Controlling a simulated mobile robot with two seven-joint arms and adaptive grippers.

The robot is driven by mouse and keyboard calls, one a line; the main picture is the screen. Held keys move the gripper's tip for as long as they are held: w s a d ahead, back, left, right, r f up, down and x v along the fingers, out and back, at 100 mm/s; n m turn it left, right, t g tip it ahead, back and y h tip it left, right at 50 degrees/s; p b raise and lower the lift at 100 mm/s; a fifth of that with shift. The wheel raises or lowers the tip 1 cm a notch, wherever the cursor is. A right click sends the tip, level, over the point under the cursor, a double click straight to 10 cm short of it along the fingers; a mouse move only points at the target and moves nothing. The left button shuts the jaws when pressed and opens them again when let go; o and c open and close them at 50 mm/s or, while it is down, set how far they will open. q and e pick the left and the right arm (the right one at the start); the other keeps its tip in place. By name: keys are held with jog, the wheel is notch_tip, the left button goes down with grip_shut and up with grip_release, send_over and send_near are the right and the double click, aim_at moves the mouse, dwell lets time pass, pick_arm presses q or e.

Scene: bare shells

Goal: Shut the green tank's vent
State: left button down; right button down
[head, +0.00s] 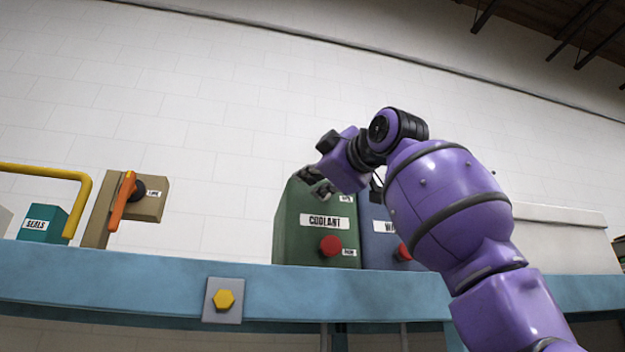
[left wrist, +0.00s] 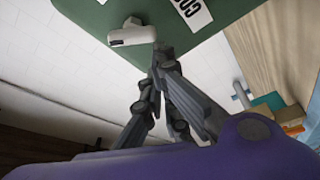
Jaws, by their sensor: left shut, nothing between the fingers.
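The green tank (head: 290,235), labelled COOLANT, stands on the blue shelf and fills the top of the left wrist view (left wrist: 220,25). A pale grey lever-like fitting (left wrist: 130,36), perhaps the vent, sits by the tank's edge in the left wrist view. In the head view my gripper and wrist cover that area. My left gripper (head: 318,182) is shut and empty at the tank's upper part. In the left wrist view its fingertips (left wrist: 158,52) are close beside the fitting; I cannot tell whether they touch. My right gripper is not in view.
A red knob (head: 330,245) is low on the green tank. A blue tank (head: 375,250) with a red knob stands right beside it, partly behind my arm. An orange lever (head: 123,200) on a tan box, a teal SEALS box (head: 38,222) and a yellow rail (head: 60,172) are left.

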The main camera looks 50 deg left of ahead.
pick_arm(q)
jog(key=shift+f+n, duration=0.25)
jog(key=shift+n, duration=0.45)
jog(key=shift+w+f+n+g+h, duration=0.1)
jog(key=shift+f+n+g+h, duration=0.4)
jog(key=shift+n, duration=0.4)
jog(key=shift+w+d+f, duration=0.1)
jog(key=shift+f, duration=0.25)
dwell(1.2)
